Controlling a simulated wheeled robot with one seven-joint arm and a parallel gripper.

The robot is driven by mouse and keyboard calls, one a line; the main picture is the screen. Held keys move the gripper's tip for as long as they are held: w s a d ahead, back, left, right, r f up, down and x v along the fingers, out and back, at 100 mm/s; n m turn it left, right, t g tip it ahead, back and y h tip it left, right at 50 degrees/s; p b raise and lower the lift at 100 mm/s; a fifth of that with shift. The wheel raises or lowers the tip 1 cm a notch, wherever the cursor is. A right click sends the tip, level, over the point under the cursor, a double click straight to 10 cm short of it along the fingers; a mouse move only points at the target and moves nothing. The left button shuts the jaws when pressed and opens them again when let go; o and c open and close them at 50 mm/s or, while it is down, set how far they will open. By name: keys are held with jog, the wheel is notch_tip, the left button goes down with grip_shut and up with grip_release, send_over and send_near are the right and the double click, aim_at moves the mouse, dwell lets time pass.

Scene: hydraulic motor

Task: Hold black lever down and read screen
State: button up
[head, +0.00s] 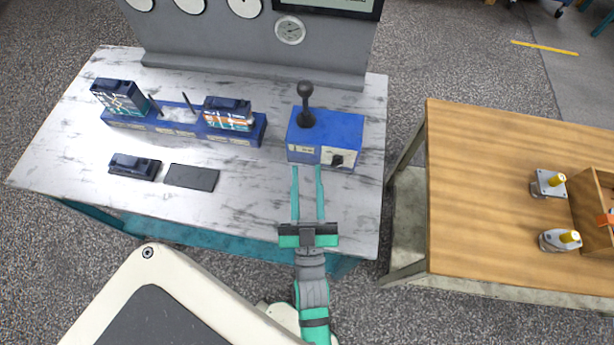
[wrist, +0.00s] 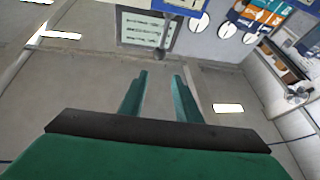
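The black lever (head: 306,105) stands upright, with a round knob on top, on a blue box (head: 332,128) at the right of the marble-topped table. My gripper (head: 307,168) is open and empty, its two green fingers apart, just in front of the box and not touching the lever. In the wrist view, which looks upside down, the lever (wrist: 163,38) hangs beyond the gap between the fingertips (wrist: 159,77). The screen (head: 335,5) is cut off at the top of the head view.
A blue rack (head: 180,128) with valve blocks sits left of the lever box; two dark flat pieces lie in front. A wooden table (head: 480,180) with motors and a crate stands right.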

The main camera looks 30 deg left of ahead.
jog(key=shift+d, duration=0.1)
jog(key=s+d+f+m+g+h, duration=0.1)
jog(key=s+d+f+m+h, duration=0.3)
jog(key=s+d+f+h, duration=0.1)
jog(key=s+d+f+m+g+h, duration=0.2)
jog(key=s+d+f+h, duration=0.3)
jog(key=s+d+h, duration=0.3)
jog(key=s+d+m, duration=0.1)
jog(key=d, duration=0.3)
jog(key=shift+m, duration=0.4)
jog(key=shift+s+f, duration=0.1)
jog(key=shift+s, duration=0.15)
jog(key=c, duration=0.3)
jog(key=shift+s+g, duration=0.1)
jog(key=shift+g, duration=0.2)
grip_shut()
